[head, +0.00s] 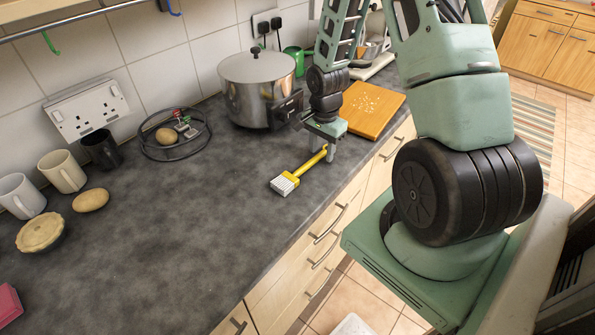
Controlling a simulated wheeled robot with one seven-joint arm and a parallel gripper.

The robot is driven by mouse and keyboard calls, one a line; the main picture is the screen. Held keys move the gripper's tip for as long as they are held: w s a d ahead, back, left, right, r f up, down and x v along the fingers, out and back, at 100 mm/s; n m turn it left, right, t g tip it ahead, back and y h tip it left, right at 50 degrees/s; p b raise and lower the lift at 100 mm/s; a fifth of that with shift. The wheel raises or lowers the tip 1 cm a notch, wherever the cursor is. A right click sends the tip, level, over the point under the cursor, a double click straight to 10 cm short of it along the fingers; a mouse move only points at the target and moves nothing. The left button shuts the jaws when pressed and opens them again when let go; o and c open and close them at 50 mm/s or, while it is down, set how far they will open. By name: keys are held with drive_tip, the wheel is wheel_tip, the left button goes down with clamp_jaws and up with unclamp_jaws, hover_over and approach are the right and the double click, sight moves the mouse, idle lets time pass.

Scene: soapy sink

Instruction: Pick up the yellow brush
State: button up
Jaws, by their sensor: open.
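The yellow brush (289,181) lies on the dark grey countertop (200,230) near its front edge. Its white bristles point to the lower left and its yellow handle runs to the upper right. My gripper (329,153) is open, pointing down at the handle's far end. The fingers overlap the handle end in the picture. I cannot tell whether they touch it.
A steel pot (250,85) stands behind my gripper, and an orange cutting board (372,108) lies to its right. A wire basket (165,150) with a potato is at the left. Mugs (62,172) and a pie (40,232) sit far left. The counter left of the brush is clear.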

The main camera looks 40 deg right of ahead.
clamp_jaws()
drive_tip(key=shift+r, duration=0.1)
